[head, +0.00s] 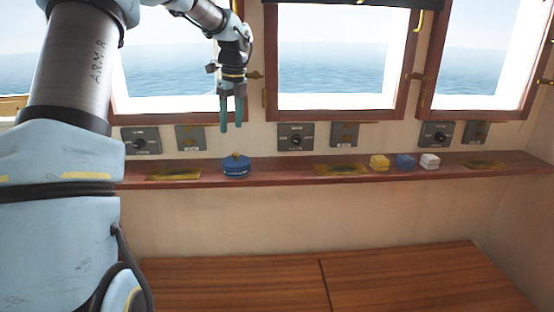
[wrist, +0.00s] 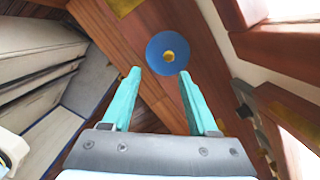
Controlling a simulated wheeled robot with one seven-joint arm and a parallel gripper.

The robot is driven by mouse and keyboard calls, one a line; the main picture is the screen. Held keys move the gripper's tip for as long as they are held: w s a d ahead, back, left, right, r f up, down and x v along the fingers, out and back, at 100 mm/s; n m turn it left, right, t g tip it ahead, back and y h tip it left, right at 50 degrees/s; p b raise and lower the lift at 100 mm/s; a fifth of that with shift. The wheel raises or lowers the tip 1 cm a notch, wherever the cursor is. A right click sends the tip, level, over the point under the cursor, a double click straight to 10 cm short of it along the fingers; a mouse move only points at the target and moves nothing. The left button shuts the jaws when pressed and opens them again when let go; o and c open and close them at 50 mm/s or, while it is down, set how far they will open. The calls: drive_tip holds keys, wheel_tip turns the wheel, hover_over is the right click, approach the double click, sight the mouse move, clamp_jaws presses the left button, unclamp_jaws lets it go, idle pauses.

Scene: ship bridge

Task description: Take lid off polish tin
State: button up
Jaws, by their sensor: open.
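The polish tin (head: 236,170) is a round blue tin with pale lettering on its side. It stands on the narrow wooden shelf below the windows. Its blue lid (wrist: 158,47) has a small brass-coloured knob (wrist: 169,56) in the middle and sits on the tin. My gripper (head: 231,127) hangs above the tin with its teal fingers pointing down, apart from it. In the wrist view my gripper (wrist: 160,80) is open and empty, and the lid lies beyond the fingertips, roughly between them.
The shelf (head: 290,174) also holds yellow (head: 379,162), blue (head: 405,162) and white (head: 430,161) blocks to the right. Switch panels (head: 296,137) line the wall behind. Window frames stand above the shelf. A wooden surface (head: 400,278) lies lower in front. The shelf around the tin is clear.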

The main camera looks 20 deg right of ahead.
drive_tip(key=d, duration=0.2)
drive_tip(key=m+p, duration=0.1)
hover_over(236, 154)
drive_tip(key=d, duration=0.1)
drive_tip(key=f, duration=0.2)
drive_tip(key=s+f, duration=0.1)
drive_tip(key=f, duration=0.1)
drive_tip(key=shift+f, duration=0.35)
drive_tip(key=shift+w+a+f+p, duration=0.2)
drive_tip(key=shift+f+p, duration=0.2)
drive_tip(key=shift+f, duration=0.5)
drive_tip(key=shift+w+a+f+p, duration=0.2)
drive_tip(key=shift+f+p, duration=0.2)
drive_tip(key=shift+f, duration=0.45)
drive_tip(key=shift+w+a+f+p, duration=0.15)
drive_tip(key=shift+f+p, duration=0.25)
drive_tip(key=shift+f, duration=0.5)
clamp_jaws()
